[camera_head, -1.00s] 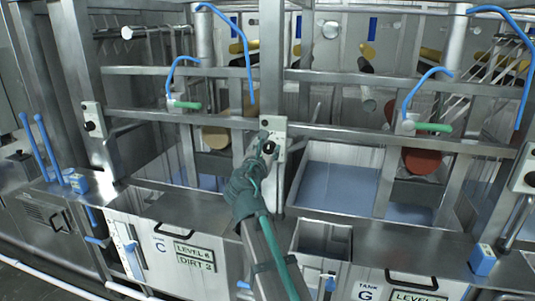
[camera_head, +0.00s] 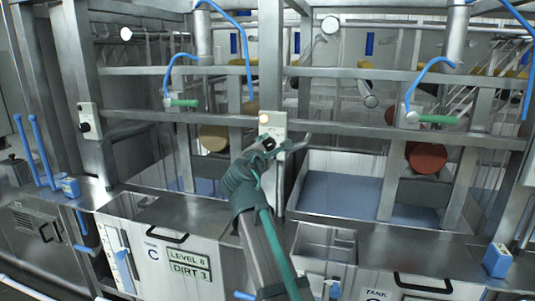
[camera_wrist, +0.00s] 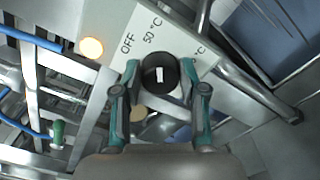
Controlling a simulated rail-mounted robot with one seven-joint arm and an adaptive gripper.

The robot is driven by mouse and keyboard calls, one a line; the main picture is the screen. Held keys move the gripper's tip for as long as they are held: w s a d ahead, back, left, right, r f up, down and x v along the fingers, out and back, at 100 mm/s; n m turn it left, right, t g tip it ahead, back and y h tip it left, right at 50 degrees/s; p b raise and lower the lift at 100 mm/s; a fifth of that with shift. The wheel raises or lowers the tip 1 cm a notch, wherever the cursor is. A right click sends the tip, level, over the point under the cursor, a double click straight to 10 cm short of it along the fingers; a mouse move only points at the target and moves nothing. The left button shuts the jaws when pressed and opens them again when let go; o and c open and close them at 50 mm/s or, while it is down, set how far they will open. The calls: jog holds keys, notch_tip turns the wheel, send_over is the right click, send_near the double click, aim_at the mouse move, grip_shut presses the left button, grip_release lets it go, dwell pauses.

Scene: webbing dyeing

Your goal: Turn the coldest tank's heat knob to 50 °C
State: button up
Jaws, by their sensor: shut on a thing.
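The black heat knob (camera_wrist: 160,75) sits on a pale control plate (camera_wrist: 150,32) marked OFF, 50 °C and a further °C mark that is partly hidden. A white mark shows on the knob's face. My gripper (camera_wrist: 160,90) is shut on the knob, one teal finger on each side of it in the wrist view. A lit orange lamp (camera_wrist: 92,47) is beside the plate. In the head view my gripper (camera_head: 268,145) reaches the control box (camera_head: 273,124) on the middle post. The tank below left reads TANK C, LEVEL 6, DIRT 3 (camera_head: 188,260).
Another knob box (camera_head: 87,120) is on the left post. Steel rails (camera_head: 180,117) cross behind my gripper, with blue hoses (camera_head: 250,70) hanging near them. An open tank with bluish liquid (camera_head: 340,190) lies to the right. A blue box (camera_head: 497,260) stands on the right ledge.

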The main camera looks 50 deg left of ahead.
jog(key=shift+m, duration=0.4)
jog(key=o, duration=1.1)
jog(key=v, duration=1.2)
